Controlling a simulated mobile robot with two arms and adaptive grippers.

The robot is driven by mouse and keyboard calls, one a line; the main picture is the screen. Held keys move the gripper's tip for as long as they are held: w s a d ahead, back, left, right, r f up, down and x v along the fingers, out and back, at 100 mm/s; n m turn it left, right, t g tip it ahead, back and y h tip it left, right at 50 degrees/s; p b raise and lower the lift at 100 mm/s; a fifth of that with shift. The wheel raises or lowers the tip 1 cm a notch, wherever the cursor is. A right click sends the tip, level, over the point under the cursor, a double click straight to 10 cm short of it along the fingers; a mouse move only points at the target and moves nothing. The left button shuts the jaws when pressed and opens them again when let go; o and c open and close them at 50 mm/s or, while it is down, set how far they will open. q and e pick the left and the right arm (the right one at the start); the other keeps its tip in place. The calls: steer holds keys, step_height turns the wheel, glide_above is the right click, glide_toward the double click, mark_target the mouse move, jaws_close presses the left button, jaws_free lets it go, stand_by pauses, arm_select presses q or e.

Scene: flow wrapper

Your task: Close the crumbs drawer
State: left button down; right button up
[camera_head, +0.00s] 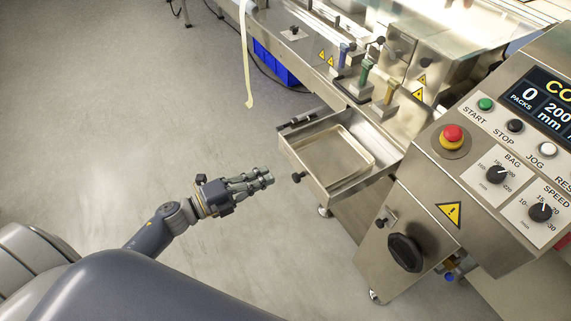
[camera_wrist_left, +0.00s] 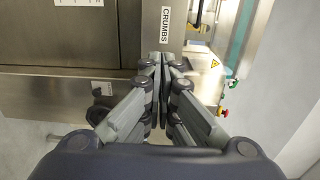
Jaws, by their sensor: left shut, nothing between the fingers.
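The crumbs drawer (camera_head: 315,182) is pulled out from the steel machine, with its open top showing a shallow metal tray (camera_head: 345,172) inside. A dark knob (camera_head: 298,177) sticks out from its front. My left gripper (camera_head: 270,178) is shut and empty, just left of the drawer front, pointing towards it with a small gap in the head view. In the left wrist view, the shut fingertips (camera_wrist_left: 166,62) are just below a "CRUMBS" label (camera_wrist_left: 167,25) on a narrow metal face. I cannot tell whether they touch it. My right gripper is not in view.
A control panel (camera_head: 500,150) with buttons and a red emergency stop (camera_head: 453,134) stands right of the drawer. Below it is a cabinet with a black handle (camera_head: 405,252). A pale strip (camera_head: 247,60) hangs from the machine. The floor (camera_head: 130,110) to the left is clear.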

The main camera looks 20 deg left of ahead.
mark_target(295, 163)
arm_select(q)
steer(key=p+x, duration=0.1)
steer(key=x, duration=0.5)
steer(key=shift+r, duration=0.1)
steer(key=shift+w+d, duration=0.3)
steer(key=shift+w, duration=0.15)
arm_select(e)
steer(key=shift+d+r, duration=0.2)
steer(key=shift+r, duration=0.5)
